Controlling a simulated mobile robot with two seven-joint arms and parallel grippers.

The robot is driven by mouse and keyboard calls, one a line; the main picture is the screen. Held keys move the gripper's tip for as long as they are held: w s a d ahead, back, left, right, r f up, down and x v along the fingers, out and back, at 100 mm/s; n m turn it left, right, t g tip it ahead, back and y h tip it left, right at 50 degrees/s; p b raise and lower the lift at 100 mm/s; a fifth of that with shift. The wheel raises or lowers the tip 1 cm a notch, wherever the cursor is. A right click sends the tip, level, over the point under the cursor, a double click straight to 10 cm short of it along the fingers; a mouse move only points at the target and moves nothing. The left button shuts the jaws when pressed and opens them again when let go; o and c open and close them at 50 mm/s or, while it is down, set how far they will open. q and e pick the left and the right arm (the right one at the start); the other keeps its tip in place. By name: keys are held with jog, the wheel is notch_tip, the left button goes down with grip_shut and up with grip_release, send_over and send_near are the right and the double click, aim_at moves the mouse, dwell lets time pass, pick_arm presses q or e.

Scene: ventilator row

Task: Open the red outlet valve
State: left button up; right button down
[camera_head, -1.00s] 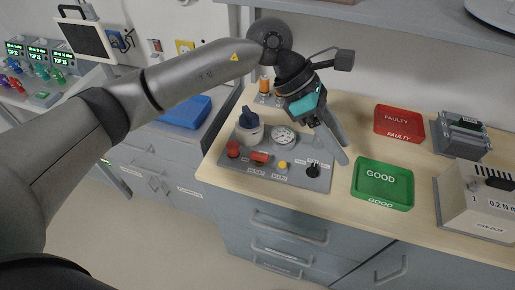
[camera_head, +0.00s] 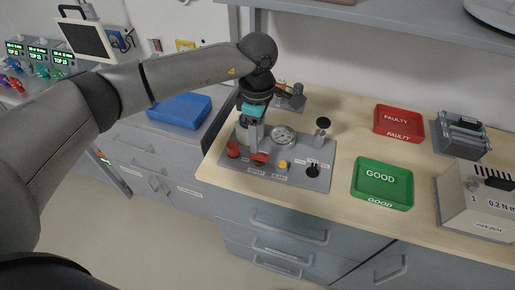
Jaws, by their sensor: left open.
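The red outlet valve (camera_head: 260,157) is a small red handle on the grey test panel (camera_head: 290,181), above a white label. My left gripper (camera_head: 251,150) points down over the panel, with its fingers right at the valve's left part. It is open. I cannot tell whether the fingers straddle the handle or touch it. The gripper partly covers the white pot behind it. A red knob (camera_head: 233,149) sits just left of the fingers, and a yellow button (camera_head: 283,164) to the right of the valve. My right gripper is not in view.
A round gauge (camera_head: 283,135) and a black knob (camera_head: 312,170) are also on the panel. The green GOOD tray (camera_head: 357,190) and red FAULTY tray (camera_head: 420,138) stand to the right. A blue tray (camera_head: 184,111) lies to the left. Bare wooden worktop surrounds the panel.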

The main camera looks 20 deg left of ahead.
aim_at(259, 156)
pick_arm(q)
jog(key=shift+f, duration=2.8)
grip_shut()
